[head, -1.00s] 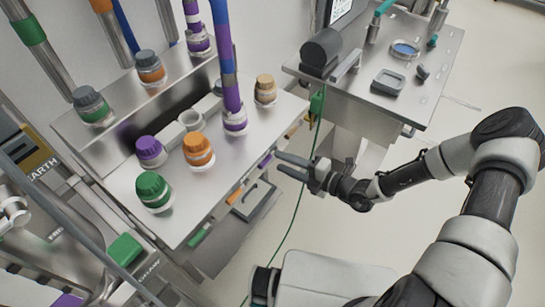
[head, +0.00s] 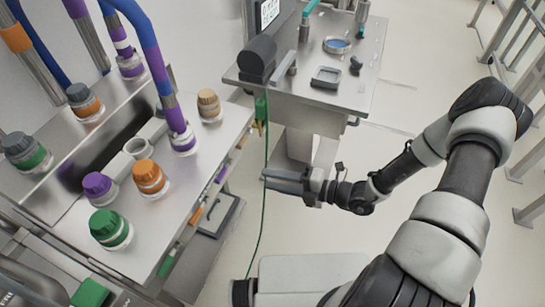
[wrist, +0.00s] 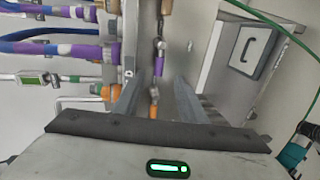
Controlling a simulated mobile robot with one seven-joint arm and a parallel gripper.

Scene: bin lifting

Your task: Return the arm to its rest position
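My gripper (head: 284,182) is in the middle of the head view, in front of the steel bench and to the right of its front edge. Its two fingers point left, and nothing shows between them in the head view. In the wrist view the two gripper fingers (wrist: 152,100) stand apart, with a gap through which pipes and fittings show behind. My arm reaches in from the lower right with its elbow bent at the right.
A steel bench (head: 150,235) with several coloured caps stands left. A steel table (head: 305,92) with a dish (head: 337,45) and grey tray (head: 326,77) stands behind. A green cable (head: 265,200) hangs close by my gripper. Railings (head: 520,50) are right; the floor between is clear.

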